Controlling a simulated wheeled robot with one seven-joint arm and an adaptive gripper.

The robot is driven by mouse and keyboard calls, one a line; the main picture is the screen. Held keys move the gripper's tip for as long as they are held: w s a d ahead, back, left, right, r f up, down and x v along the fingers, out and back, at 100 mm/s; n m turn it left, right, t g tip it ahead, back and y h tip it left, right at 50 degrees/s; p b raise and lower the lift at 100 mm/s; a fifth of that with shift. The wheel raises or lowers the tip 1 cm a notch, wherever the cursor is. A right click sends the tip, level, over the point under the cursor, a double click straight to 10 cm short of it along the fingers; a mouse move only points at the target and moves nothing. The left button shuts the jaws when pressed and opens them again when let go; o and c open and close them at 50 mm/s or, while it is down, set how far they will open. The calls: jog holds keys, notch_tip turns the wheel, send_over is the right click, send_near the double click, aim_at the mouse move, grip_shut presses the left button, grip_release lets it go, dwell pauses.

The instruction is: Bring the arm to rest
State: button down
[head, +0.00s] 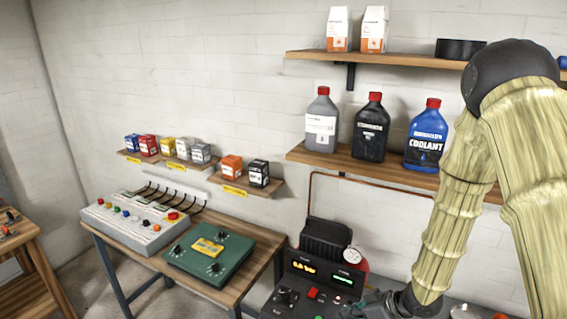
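My arm, in a pale yellow ribbed sleeve, comes in at the right of the head view. It bends at a dark elbow joint in front of the upper shelf's right part, and the forearm slopes down to a dark wrist. My gripper (380,304) is at the bottom edge, low beside the dark control unit (318,284) with lit displays. Its fingers are small, dark and partly cut off, so I cannot tell whether they are open or shut, or whether they touch anything.
A lower wall shelf (345,164) holds several bottles, close left of my forearm. The upper shelf (410,61) holds two white-and-orange packs. At left, a wooden table (255,268) carries a grey button box (130,222) and a green panel (210,254). Small boxes sit on wall ledges above.

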jog(key=s+d+f+m+g+h, duration=0.1)
jog(key=s+d+f+m+h, duration=0.15)
jog(key=s+f, duration=0.6)
jog(key=s+d+f+m+g+h, duration=0.15)
jog(key=s+f+m, duration=0.3)
jog(key=s, duration=0.75)
jog(key=s+d+f+m+g+h, duration=0.1)
jog(key=s+f+m+g+h, duration=0.15)
jog(key=s+f, duration=0.65)
notch_tip(320, 180, down, 13)
jog(key=s+h+b, duration=0.1)
jog(key=b, duration=1.4)
jog(key=shift+s+a+t, duration=0.2)
jog(key=shift+s+t, duration=0.2)
